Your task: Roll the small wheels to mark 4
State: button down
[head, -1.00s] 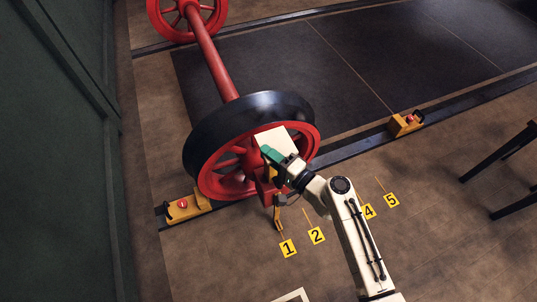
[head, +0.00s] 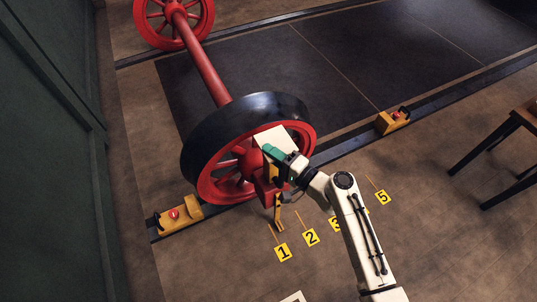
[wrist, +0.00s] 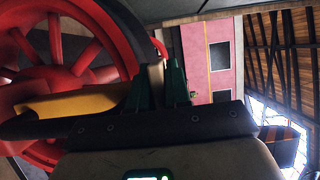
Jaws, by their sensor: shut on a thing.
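The small wheels are a red wheelset with a near wheel (head: 205,185) with a dark tyre, a red axle (head: 203,60) and a far wheel (head: 155,22). My gripper (head: 270,158) is at the near wheel's hub side. In the wrist view its green fingers (wrist: 160,85) are shut on a pale tan piece (wrist: 155,74) beside the red spokes. A striped pointer (head: 278,210) hangs low at the wheel, just right of the line of mark 1 (head: 282,252). Mark 2 (head: 310,237) and mark 5 (head: 382,197) show. My arm partly covers mark 3 (head: 334,224) and hides mark 4.
The wheels stand on dark rails. A yellow stop block (head: 190,208) lies left of the near wheel, another (head: 393,121) further right on the near rail. The rail between wheel and right block is clear. A wooden stool (head: 510,135) stands at right.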

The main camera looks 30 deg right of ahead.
aim_at(290, 145)
jog(key=shift+d+f, duration=0.1)
jog(key=shift+d, duration=0.1)
dwell(0.4)
jog(key=shift+d, duration=0.1)
jog(key=shift+d+b, duration=0.6)
jog(key=shift+d, duration=1.6)
jog(key=shift+d+b, duration=0.35)
jog(key=shift+b, duration=0.05)
jog(key=shift+d, duration=0.1)
jog(key=shift+d+b, duration=0.4)
jog(key=shift+d, duration=1.55)
jog(key=shift+d+b, duration=0.45)
jog(key=shift+d, duration=0.1)
